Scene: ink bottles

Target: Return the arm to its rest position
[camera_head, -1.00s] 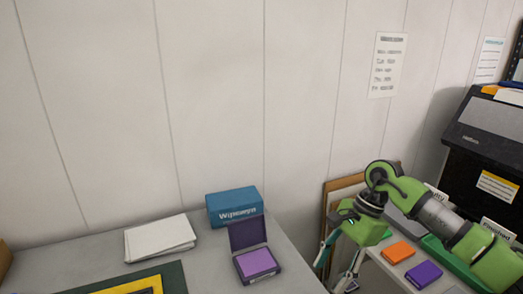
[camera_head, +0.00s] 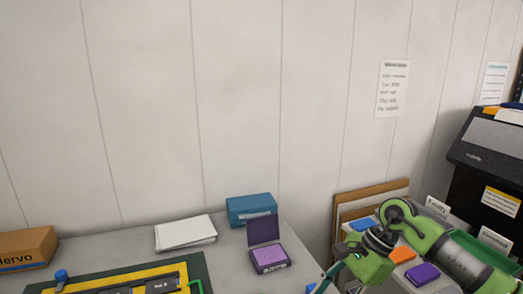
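My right arm comes in from the lower right, a green and grey arm with a dark wrist. Its gripper (camera_head: 345,280) is low in the head view, in front of the gap between the grey table and the shelf at right. Its fingers stand apart with nothing seen between them, and their tips are cut off by the bottom edge. My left arm and gripper are out of view.
On the grey table (camera_head: 110,255) are an open purple ink pad (camera_head: 270,257), a blue box (camera_head: 250,207), white paper (camera_head: 185,232), a yellow-framed board (camera_head: 120,283) and a brown box (camera_head: 25,247). Orange (camera_head: 402,254) and purple (camera_head: 422,273) blocks lie beside my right arm.

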